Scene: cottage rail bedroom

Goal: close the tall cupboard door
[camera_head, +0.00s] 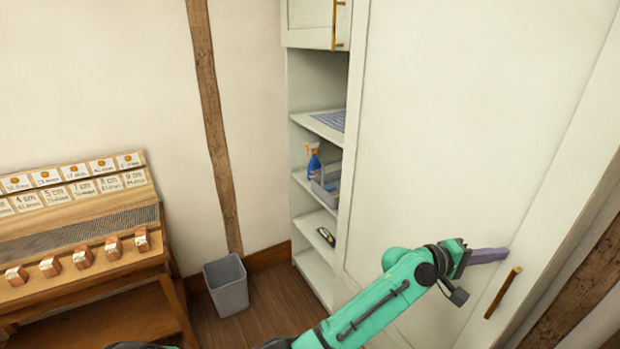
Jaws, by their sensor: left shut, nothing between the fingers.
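The tall cupboard door (450,120) is a large off-white panel filling the right of the view. Its raised right-hand border carries a gold bar handle (502,292). Open shelves show beyond the door's left edge; how far the door stands open is hard to tell. My left gripper (490,256), with purple-grey fingers on a green arm, is shut and empty. It is in front of the door's lower right part, just left of and above the handle, and not around it. I cannot tell whether its fingertips touch the panel. My right gripper is out of view.
The open shelves (318,126) hold a blue spray bottle (313,160) and a grey caddy (326,186). A small upper door (308,14) is above them. A grey bin (228,286) stands on the floor beside a wooden desk (95,282) at left. A timber beam is at lower right.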

